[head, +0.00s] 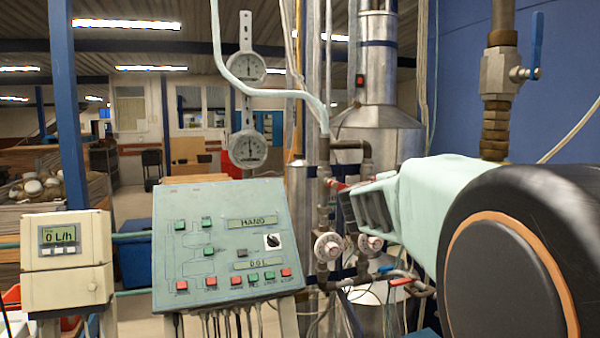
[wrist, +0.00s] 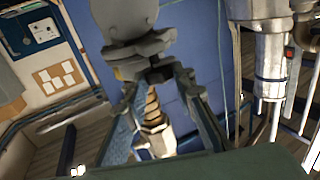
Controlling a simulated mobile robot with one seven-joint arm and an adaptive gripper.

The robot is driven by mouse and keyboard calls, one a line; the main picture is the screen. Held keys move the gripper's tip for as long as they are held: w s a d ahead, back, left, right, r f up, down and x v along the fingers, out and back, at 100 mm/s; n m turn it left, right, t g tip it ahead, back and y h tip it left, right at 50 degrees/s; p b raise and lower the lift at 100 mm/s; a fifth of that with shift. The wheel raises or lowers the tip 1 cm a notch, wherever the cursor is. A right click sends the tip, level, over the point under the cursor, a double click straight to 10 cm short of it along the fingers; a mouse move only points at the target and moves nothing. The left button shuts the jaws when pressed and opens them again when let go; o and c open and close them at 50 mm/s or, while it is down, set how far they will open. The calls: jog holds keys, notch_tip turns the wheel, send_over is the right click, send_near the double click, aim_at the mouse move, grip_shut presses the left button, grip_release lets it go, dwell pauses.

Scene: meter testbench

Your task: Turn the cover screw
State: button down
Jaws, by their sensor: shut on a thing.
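A beige meter box (head: 68,262) with a "0 L/h" display stands at the lower left of the head view. A small round screw-like part (head: 92,286) sits on its lower cover; I cannot tell for certain that it is the cover screw. What this part is I cannot tell.
A sloped control panel (head: 225,245) stands right of the meter box. Pipes with round valve knobs (head: 328,246) and a metal column (head: 378,130) stand between the panel and my arm. A ball valve (head: 497,72) is above my arm, before the blue wall.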

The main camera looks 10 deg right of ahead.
jog(key=shift+w+m+g+h+p, duration=0.25)
jog(key=shift+m+g, duration=1.2)
jog(key=shift+g, duration=0.8)
jog(key=shift+w+m+g+h+p, duration=0.2)
jog(key=shift+m+g+h, duration=0.1)
jog(key=shift+m+g, duration=1.55)
jog(key=shift+w+m+g+h+p, duration=0.25)
jog(key=shift+m+g, duration=0.85)
jog(key=shift+g, duration=1.5)
jog(key=shift+w+m+g+y, duration=0.15)
jog(key=shift+m+g+y, duration=0.75)
jog(key=shift+m+g, duration=0.8)
jog(key=shift+r+n+g, duration=0.1)
jog(key=shift+n+g, duration=0.2)
jog(key=c, duration=1.6)
grip_release()
jog(key=shift+s+n+t+h, duration=0.15)
jog(key=shift+n+t+h, duration=0.3)
jog(key=shift+n+t, duration=0.55)
jog(key=shift+s+n+t+h, duration=0.1)
jog(key=shift+n+t+h, duration=0.45)
jog(key=shift+t, duration=0.75)
